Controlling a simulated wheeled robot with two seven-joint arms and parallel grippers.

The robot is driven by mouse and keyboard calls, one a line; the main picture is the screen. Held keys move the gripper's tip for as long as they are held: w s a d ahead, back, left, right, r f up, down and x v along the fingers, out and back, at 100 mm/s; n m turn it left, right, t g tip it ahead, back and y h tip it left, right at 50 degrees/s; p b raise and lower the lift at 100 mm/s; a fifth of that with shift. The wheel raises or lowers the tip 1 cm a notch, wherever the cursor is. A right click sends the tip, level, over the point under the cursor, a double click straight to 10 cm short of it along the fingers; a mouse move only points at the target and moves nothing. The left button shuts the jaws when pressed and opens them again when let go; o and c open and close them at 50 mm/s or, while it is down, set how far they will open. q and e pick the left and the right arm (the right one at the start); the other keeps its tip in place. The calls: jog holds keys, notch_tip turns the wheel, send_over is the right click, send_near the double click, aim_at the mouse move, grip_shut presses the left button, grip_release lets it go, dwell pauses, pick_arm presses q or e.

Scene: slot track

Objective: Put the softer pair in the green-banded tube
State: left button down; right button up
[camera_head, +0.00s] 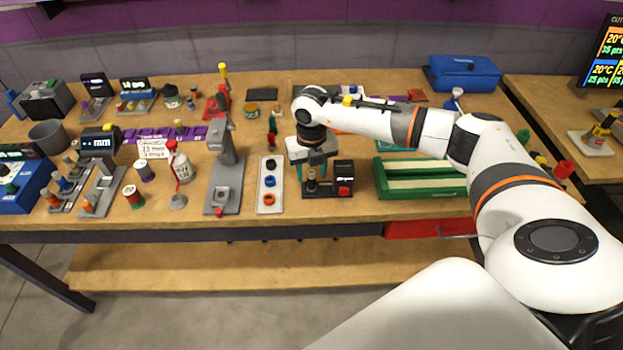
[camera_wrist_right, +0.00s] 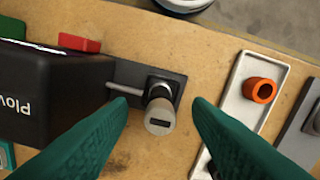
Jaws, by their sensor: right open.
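My right gripper (camera_head: 313,168) is open over a small black device (camera_head: 343,178) with a red button. In the right wrist view, the open green fingers (camera_wrist_right: 158,105) stand either side of a grey slotted cylinder (camera_wrist_right: 160,117) on the device's base. No gap-free contact with it shows. A white tray (camera_head: 270,198) beside the device holds an orange ring (camera_head: 268,201), a blue ring (camera_head: 270,181) and a dark ring (camera_head: 271,164). A short cylinder with red and green colouring (camera_head: 133,196) stands at left. I cannot tell which thing is the green-banded tube or which pair is softer. My left gripper is out of view.
A grey press-like stand (camera_head: 223,170) is left of the white tray. A green tray (camera_head: 425,178) lies to the right of the device. A white bottle with a red cap (camera_head: 181,165) and several instruments crowd the left. A blue case (camera_head: 464,74) sits at the back right.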

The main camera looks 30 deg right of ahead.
grip_shut()
